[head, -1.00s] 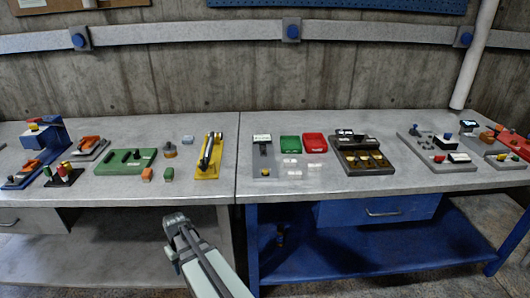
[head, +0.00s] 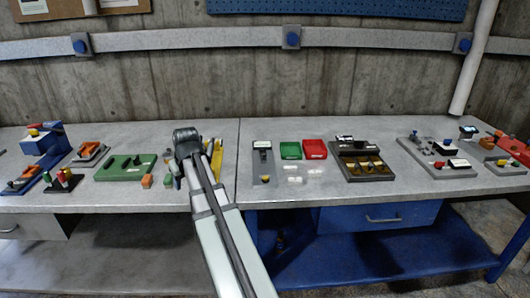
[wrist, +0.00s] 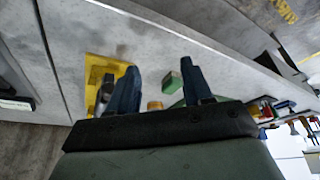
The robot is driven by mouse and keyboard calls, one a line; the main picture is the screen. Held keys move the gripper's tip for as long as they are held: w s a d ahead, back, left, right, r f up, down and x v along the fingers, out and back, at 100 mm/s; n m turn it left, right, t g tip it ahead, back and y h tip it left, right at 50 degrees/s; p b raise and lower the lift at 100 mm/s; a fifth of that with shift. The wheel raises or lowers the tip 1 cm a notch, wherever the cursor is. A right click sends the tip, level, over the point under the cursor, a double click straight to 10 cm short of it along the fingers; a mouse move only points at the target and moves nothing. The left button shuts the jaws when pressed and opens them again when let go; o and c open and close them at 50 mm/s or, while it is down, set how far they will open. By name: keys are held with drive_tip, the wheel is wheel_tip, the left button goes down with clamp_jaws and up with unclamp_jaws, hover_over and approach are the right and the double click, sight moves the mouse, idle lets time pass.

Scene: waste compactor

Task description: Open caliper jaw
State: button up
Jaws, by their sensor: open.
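A yellow board (head: 217,158) lies near the right end of the left table, mostly hidden behind my arm in the head view. It also shows in the wrist view (wrist: 93,72), with a grey and dark tool (wrist: 104,92) on it, partly covered by my left finger. I cannot tell whether this tool is the caliper. My gripper (wrist: 160,72) is open and empty, its two dark blue fingers apart above the table. In the head view my gripper (head: 187,142) covers the area just left of the board, and its fingertips are hidden.
A green block (wrist: 172,83) and an orange block (wrist: 155,105) show between my fingers. A green tray (head: 125,166) lies to the left. A grey plate with a slider (head: 264,172) and red and green bins (head: 314,149) stand on the right table. Bare tabletop lies in front.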

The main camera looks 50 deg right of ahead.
wheel_tip(320, 180, up, 2)
drive_tip(key=d, duration=0.3)
drive_tip(key=n, duration=0.2)
approach(264, 154)
drive_tip(key=shift+y, duration=0.4)
drive_tip(key=x, duration=0.5)
drive_tip(key=d+x, duration=0.1)
drive_tip(key=x, duration=0.2)
drive_tip(key=shift+w+f, duration=0.15)
clamp_jaws()
